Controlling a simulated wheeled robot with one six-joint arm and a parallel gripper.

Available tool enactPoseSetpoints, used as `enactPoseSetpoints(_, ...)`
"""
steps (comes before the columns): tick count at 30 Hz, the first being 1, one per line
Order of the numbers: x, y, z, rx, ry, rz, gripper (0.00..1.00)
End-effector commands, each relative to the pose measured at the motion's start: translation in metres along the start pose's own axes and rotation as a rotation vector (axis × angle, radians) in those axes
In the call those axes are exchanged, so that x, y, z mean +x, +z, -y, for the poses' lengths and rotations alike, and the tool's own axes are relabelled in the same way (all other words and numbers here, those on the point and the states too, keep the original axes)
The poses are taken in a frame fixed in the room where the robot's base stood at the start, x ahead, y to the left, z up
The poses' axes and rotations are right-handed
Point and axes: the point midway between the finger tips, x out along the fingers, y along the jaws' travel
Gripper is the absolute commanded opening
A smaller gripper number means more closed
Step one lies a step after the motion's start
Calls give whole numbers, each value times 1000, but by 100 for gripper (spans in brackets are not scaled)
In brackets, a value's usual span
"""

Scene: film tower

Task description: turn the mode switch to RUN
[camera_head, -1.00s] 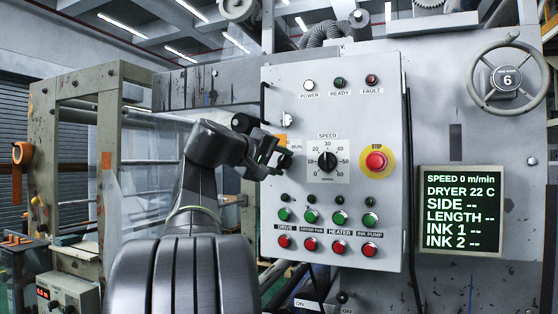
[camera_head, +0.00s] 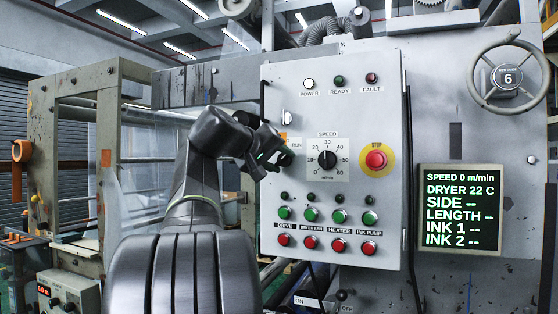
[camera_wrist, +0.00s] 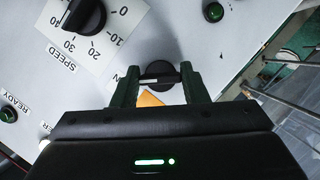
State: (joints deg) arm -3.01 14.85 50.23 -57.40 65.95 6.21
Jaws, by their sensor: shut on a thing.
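The mode switch is a round black knob with a raised grip bar (camera_wrist: 160,76), seen in the wrist view between my two fingertips. My gripper (camera_wrist: 159,82) is shut on it, with one finger on each side. In the head view my gripper (camera_head: 284,160) is at the left part of the control panel (camera_head: 390,232) and hides the switch. The RUN label (camera_head: 297,146) shows just above the fingers. The orange plate (camera_wrist: 149,99) by the switch is partly covered in the wrist view. Where the switch points cannot be read clearly.
The speed dial (camera_head: 327,160) is close to the right of my gripper, and the red stop button (camera_head: 376,159) is further right. Green buttons (camera_head: 311,215) and red buttons (camera_head: 310,243) sit below. The screen (camera_head: 460,210) reads speed 0 m/min.

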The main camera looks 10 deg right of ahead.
Motion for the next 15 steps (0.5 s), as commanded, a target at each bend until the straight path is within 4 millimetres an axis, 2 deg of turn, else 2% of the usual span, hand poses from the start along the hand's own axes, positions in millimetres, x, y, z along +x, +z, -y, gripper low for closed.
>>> enactPoseSetpoints(2,0,0,1,2,-2,1,17)
enactPoseSetpoints(3,0,0,1,2,-2,1,44)
enactPoseSetpoints(6,0,0,1,1,-2,1,62)
enactPoseSetpoints(15,-1,0,0,1,-1,0,62)
